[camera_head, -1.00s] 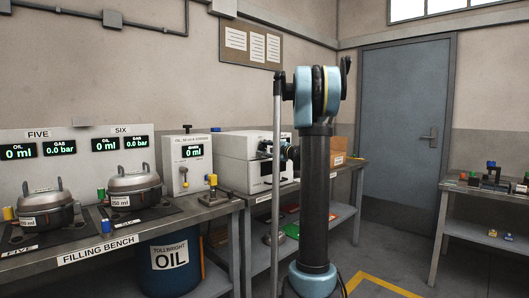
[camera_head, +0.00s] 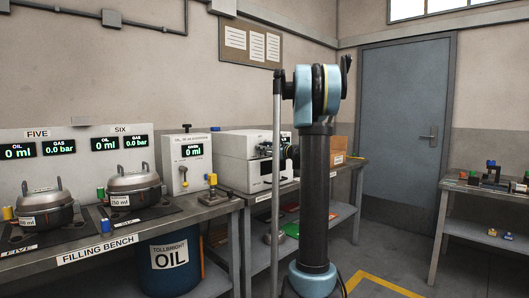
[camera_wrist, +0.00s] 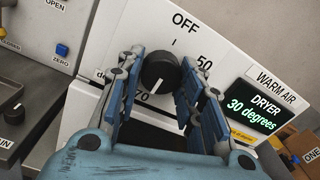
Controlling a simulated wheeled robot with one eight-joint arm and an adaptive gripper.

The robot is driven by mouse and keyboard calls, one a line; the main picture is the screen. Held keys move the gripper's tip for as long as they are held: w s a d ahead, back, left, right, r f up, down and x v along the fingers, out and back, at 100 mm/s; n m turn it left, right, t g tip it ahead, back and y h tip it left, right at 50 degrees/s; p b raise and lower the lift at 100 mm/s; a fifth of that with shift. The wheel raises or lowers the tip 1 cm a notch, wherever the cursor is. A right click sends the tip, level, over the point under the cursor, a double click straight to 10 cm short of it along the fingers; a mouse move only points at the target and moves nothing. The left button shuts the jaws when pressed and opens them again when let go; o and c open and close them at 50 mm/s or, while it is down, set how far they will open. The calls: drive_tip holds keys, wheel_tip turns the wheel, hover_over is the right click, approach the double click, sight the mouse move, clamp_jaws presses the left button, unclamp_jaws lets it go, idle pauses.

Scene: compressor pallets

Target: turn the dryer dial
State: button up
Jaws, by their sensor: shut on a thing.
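The dryer (camera_head: 234,146) is a white box on the bench at centre in the head view. In the wrist view its tilted white front (camera_wrist: 215,45) fills the middle. The round black dial (camera_wrist: 158,70) carries a white mark at its lower left, turned away from the OFF label. The dryer display (camera_wrist: 252,110) reads 30 degrees. My gripper (camera_wrist: 162,74) is shut on the dial, with blue fingers on its left and right sides. Part of the printed scale is hidden by the fingers. In the head view my arm hides most of the dial area.
A box with a blue ZERO button (camera_wrist: 62,50) stands to the left in the wrist view. An orange-brown box (camera_wrist: 295,145) is close at the right. The filling bench (camera_head: 110,245) holds two lidded pots. A second bench (camera_head: 440,190) stands at the right.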

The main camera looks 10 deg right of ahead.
drive_tip(key=shift+m, duration=0.7)
drive_tip(key=o, duration=1.1)
drive_tip(key=shift+c, duration=0.2)
drive_tip(key=shift+s+d, duration=0.1)
drive_tip(key=v, duration=1.1)
drive_tip(key=shift+s+d, duration=0.2)
drive_tip(key=shift+s, duration=0.1)
drive_tip(key=shift+a, duration=0.1)
